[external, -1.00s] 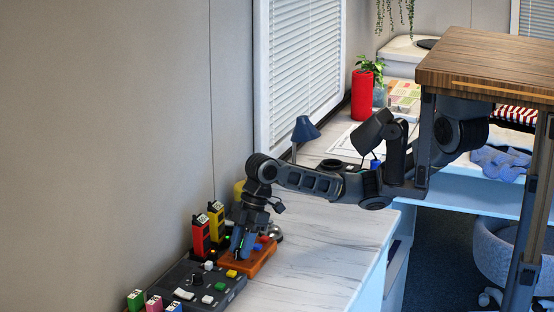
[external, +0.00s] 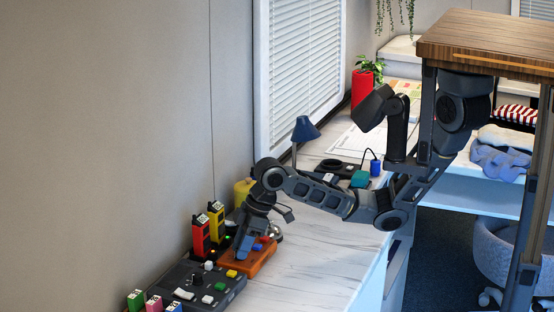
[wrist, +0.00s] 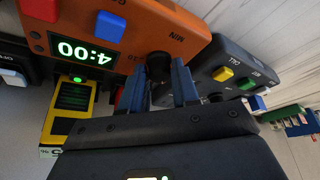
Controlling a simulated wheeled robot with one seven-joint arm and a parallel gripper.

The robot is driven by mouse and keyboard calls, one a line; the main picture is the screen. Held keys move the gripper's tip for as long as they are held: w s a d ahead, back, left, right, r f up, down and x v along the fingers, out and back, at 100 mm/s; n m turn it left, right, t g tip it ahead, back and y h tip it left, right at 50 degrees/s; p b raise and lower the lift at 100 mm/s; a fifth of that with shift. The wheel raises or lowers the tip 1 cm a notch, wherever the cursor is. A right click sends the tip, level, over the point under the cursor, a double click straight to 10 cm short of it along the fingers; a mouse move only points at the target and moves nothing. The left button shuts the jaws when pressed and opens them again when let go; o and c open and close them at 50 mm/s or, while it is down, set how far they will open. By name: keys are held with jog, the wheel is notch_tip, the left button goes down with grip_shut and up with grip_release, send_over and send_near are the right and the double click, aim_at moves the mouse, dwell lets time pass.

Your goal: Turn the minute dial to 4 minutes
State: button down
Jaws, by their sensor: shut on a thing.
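The orange timer box (external: 262,258) sits on the counter near the wall; it also fills the top of the wrist view (wrist: 195,45), upside down. Its display (wrist: 82,55) reads 4:00 in green. The black minute dial (wrist: 158,66), beside the label MIN, stands between my blue fingertips. My gripper (wrist: 160,84) is shut on this dial. In the external view my gripper (external: 242,252) reaches down onto the timer and hides the dial. A blue button (wrist: 109,26) and a red button (wrist: 42,8) are on the box.
A dark control panel (external: 225,290) with coloured buttons stands in front of the timer. Red (external: 200,236) and yellow (external: 216,220) radios stand behind, near the wall. A silver bell is close at the right. The counter (external: 320,250) right of it is clear.

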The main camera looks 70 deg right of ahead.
jog(key=shift+r+m+p, duration=0.1)
jog(key=shift+m+p, duration=0.45)
jog(key=shift+m, duration=0.05)
jog(key=c, duration=0.9)
grip_release()
jog(key=shift+s+p+v, duration=0.2)
jog(key=shift+p+v, duration=0.1)
jog(key=shift+v, duration=3.5)
jog(key=shift+a, duration=0.15)
